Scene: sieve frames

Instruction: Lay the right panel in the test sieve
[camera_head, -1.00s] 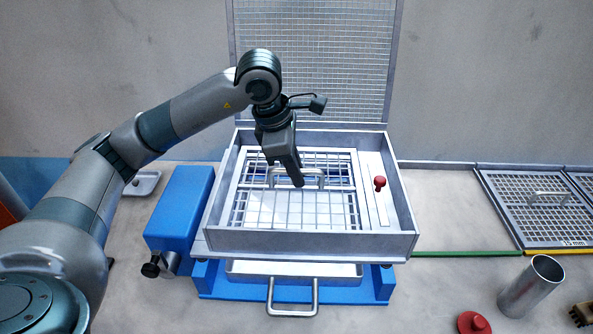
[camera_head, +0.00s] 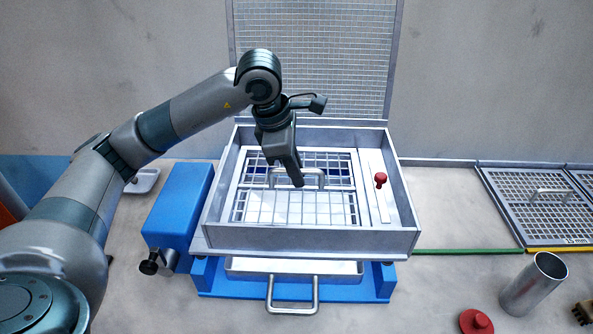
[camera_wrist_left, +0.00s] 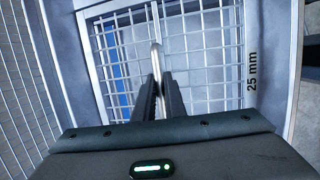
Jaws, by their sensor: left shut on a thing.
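The test sieve is an open grey metal box (camera_head: 310,241) on a blue base. A wide-mesh grid panel (camera_head: 237,188) with a pale frame is inside its walls. I cannot tell whether it rests fully on the bottom. My left gripper (camera_head: 297,182) is shut on the panel's metal handle (camera_head: 316,173), above the panel's middle. In the left wrist view the fingers (camera_wrist_left: 158,84) close around the handle bar (camera_wrist_left: 156,58), and the frame reads "25 mm" (camera_wrist_left: 251,72). My right gripper is out of view.
A red knob (camera_head: 381,179) stands on a strip inside the box's right side. A mesh lid (camera_head: 315,60) stands upright behind. Another handled panel (camera_head: 515,200) lies on the table at right. A metal cup (camera_head: 532,284) and red lid (camera_head: 475,322) are front right. A drawer handle (camera_head: 292,308) protrudes below.

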